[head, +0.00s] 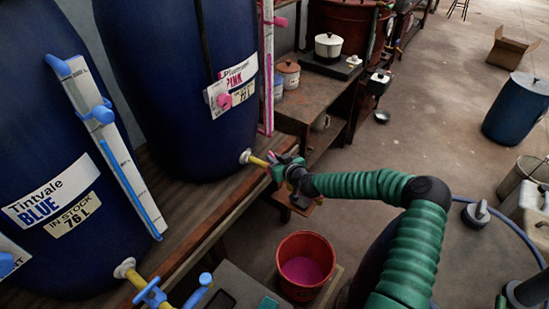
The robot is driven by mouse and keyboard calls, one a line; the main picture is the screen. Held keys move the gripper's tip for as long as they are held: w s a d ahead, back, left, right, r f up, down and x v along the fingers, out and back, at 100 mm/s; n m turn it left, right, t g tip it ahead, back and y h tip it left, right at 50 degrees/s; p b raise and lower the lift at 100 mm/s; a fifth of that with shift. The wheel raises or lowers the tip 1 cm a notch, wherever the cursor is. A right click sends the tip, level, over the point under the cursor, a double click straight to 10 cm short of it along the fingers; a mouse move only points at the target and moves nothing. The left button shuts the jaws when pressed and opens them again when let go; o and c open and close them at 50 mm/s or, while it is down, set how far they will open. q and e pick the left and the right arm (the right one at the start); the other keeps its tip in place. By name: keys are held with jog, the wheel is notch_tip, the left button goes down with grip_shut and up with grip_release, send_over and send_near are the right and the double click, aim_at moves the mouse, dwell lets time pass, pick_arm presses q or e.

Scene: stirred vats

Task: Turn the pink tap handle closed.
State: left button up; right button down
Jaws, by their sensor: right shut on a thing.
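The pink tap (257,161) sticks out from the foot of the dark blue vat labelled PINK (190,80). A small part of its pink handle (271,156) shows at my right gripper (279,165). My right gripper is shut on the pink handle, and its jaws hide most of the handle and the spout end. My green right arm reaches in from the lower right. My left gripper is not in view.
A red bucket (277,262) with pink liquid stands below the tap. A BLUE-labelled vat (60,120) with a blue-handled tap (150,293) is at the left. A wooden shelf (292,105) with pots stands behind. Open floor lies to the right, with a blue drum (515,108).

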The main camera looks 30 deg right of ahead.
jog(key=m+h+p, duration=0.1)
jog(key=m+h, duration=0.1)
jog(key=r+m+g+h+p, duration=0.1)
jog(key=h, duration=0.1)
jog(key=shift+w+a+m+p, duration=0.15)
jog(key=shift+w+m+p, duration=0.05)
jog(key=shift+m+p, duration=0.2)
jog(key=m+g+h+p, duration=0.1)
jog(key=m+g+h, duration=0.1)
jog(key=m+h, duration=0.1)
jog(key=shift+f+m+h+p, duration=0.15)
jog(key=shift+m+h+p, duration=0.15)
jog(key=shift+h+p, duration=0.15)
jog(key=m+g+h, duration=0.2)
jog(key=shift+f+m, duration=0.2)
jog(key=shift+m, duration=0.1)
jog(key=shift+s+f+m+g+h+b, duration=0.15)
jog(key=shift+m+g+h, duration=0.2)
jog(key=shift+m+g, duration=0.35)
jog(key=shift+m+g+h+b, duration=0.15)
jog(key=shift+m+g+h, duration=0.25)
jog(key=shift+g, duration=0.5)
jog(key=shift+s, duration=0.1)
jog(key=c, duration=1.5)
grip_release()
jog(key=shift+f, duration=0.1)
